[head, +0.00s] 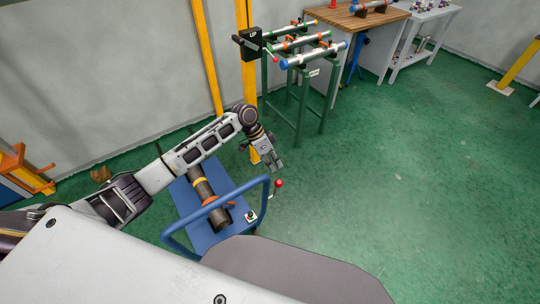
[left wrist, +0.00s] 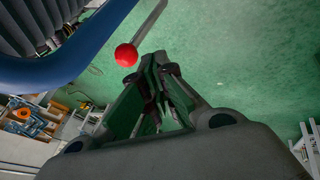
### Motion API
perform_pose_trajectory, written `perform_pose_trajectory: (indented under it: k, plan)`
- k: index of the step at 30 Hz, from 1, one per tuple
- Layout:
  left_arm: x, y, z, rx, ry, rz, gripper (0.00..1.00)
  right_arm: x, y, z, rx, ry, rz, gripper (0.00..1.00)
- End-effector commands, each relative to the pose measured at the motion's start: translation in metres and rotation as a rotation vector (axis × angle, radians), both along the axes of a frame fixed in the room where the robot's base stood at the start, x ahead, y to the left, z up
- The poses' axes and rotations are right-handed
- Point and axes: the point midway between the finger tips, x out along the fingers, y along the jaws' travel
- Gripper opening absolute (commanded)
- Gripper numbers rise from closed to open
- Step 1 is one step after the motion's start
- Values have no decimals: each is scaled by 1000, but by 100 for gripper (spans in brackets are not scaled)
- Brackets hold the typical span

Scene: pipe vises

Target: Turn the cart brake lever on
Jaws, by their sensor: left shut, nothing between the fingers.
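The cart brake lever is a thin metal rod with a red ball knob (head: 278,184), at the right side of the blue cart (head: 184,200). In the left wrist view the red knob (left wrist: 126,55) is just left of my fingertips, and its grey rod (left wrist: 150,27) runs up and right. My left gripper (head: 275,165) is shut and empty, above the knob in the head view. The fingers (left wrist: 160,68) appear close to the knob but apart from it. My right gripper is not in view.
The cart's blue push handle (head: 265,200) arches beside the lever. A dark pipe with orange parts (head: 208,200) lies on the cart. A green stand with pipes (head: 300,85) and a wooden-topped bench (head: 370,18) stand behind. Green floor is clear at right.

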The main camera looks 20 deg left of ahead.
Motion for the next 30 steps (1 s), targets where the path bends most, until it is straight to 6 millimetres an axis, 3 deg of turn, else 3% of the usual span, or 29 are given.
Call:
perform_pose_trajectory:
  k: [9, 23, 30]
  plan:
    - [-17, -13, -8, 1, 0, 1, 0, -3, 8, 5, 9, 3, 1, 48]
    - [-18, -14, -9, 3, -2, 1, 0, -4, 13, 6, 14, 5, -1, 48]
    - [-22, -19, -7, 32, -20, 0, 0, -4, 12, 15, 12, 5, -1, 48]
